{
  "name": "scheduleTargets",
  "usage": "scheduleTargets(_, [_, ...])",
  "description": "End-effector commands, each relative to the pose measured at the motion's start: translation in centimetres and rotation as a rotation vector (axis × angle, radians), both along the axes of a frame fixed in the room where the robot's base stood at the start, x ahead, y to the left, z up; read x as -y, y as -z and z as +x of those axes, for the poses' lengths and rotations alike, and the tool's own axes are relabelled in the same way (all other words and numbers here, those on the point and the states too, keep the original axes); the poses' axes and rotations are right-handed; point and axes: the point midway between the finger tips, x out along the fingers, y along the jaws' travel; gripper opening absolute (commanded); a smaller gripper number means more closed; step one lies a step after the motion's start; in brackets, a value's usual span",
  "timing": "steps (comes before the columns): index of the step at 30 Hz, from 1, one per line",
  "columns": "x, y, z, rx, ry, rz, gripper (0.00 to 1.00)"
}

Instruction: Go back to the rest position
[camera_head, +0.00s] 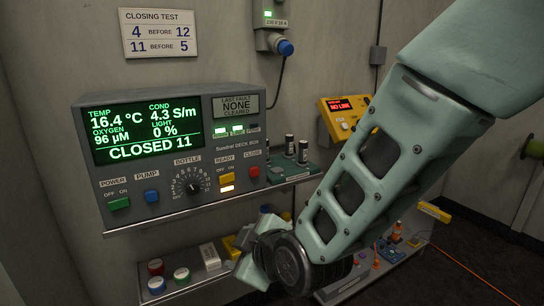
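My arm comes in from the upper right and reaches down to the lower middle of the head view, in front of the shelves. Its wrist end is low in the picture. My gripper's fingers do not show clearly, so I cannot see whether it is open or shut, or whether it holds anything. The grey deck box (240,148) stands on the upper shelf to the left of my arm. Its green screen (143,132) reads "CLOSED 11", 16.4 °C and light 0 %. Its bottle dial (194,187) and coloured buttons are in plain view.
A shelf edge (150,225) runs under the deck box. A yellow device (345,115) reading "NO LINK" hangs behind my arm. A "CLOSING TEST" sign (158,33) is on the wall. An orange cable (470,268) crosses the floor at right.

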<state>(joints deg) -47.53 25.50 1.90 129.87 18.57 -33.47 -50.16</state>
Motion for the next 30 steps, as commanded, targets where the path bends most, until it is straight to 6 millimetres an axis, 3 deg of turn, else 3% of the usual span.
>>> scheduleTargets(9, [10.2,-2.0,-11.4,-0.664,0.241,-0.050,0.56])
scheduleTargets(15, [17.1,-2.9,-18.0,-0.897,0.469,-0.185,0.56])
scheduleTargets(21, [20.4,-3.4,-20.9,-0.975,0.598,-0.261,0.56])
scheduleTargets(29, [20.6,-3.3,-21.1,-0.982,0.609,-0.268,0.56])
scheduleTargets(30, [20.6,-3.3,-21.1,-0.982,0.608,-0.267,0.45])
